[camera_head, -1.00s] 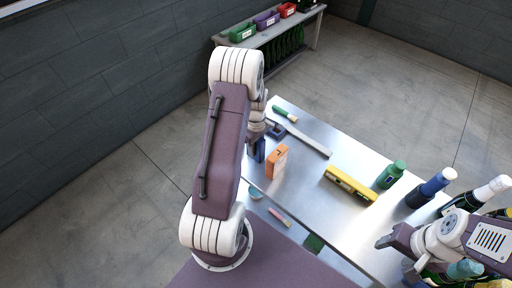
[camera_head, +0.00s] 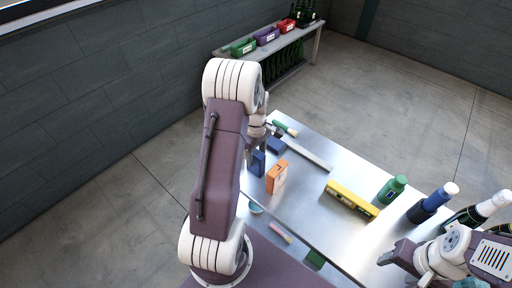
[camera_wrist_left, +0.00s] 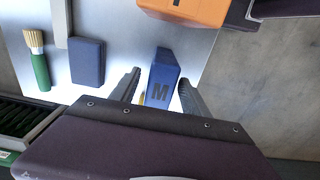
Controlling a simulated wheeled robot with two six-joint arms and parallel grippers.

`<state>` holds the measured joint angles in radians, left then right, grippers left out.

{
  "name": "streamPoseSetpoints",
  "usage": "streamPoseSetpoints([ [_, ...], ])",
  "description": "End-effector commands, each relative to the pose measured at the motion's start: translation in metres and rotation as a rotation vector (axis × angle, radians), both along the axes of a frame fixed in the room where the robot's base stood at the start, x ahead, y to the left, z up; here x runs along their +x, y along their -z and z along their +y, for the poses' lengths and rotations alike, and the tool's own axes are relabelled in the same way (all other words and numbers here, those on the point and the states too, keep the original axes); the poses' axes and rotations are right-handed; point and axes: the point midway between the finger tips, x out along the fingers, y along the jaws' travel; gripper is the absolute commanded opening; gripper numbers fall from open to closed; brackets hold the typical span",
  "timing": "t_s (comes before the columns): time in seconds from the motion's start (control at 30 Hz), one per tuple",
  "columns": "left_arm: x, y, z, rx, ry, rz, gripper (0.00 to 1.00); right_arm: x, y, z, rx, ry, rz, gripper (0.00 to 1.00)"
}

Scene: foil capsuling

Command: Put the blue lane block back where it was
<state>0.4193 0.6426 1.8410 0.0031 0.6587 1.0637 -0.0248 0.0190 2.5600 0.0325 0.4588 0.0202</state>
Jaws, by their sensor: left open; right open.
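A blue block marked M (camera_wrist_left: 163,78) stands on the steel table, between the spread fingers of my left gripper (camera_wrist_left: 160,82) in the left wrist view. The fingers are open with gaps on both sides. The same block shows in the head view (camera_head: 258,163), beside my left arm, which hides most of the gripper. An orange block (camera_head: 277,177) stands just right of it. A plain dark blue block (camera_wrist_left: 87,62) lies to the left in the wrist view. My right gripper (camera_head: 394,254) is open and empty at the lower right of the head view.
A green-handled brush (camera_wrist_left: 38,62) and a metal strip lie near the plain block. A shelf with coloured bins (camera_head: 267,37) is at the back. The table's middle is mostly clear.

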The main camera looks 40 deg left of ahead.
Motion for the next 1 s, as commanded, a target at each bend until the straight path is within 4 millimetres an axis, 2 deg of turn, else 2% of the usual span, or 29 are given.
streamPoseSetpoints([
  [0.03, 0.002, -0.015, 0.001, 0.003, 0.0, -0.006, 0.54, 0.0, 0.0, 0.0, 0.0, 0.0, 0.0, 0.58],
  [0.1, 0.001, -0.033, 0.001, 0.003, 0.0, -0.005, 0.54, 0.0, 0.0, 0.0, 0.0, 0.0, 0.0, 0.58],
  [0.2, 0.001, -0.054, 0.001, 0.002, 0.0, -0.004, 0.54, 0.0, -0.001, 0.0, 0.0, 0.0, 0.0, 0.58],
  [0.33, 0.0, -0.07, 0.0, 0.001, 0.0, -0.001, 0.54, 0.0, -0.002, 0.0, 0.0, 0.0, 0.0, 0.58],
  [0.47, 0.0, -0.075, 0.0, 0.0, 0.0, 0.0, 0.54, 0.0, -0.002, 0.0, 0.0, 0.0, 0.0, 0.58],
  [1.0, 0.0, -0.075, 0.0, 0.0, 0.0, 0.0, 0.54, 0.0, -0.002, 0.0, 0.0, 0.0, 0.0, 0.58],
])
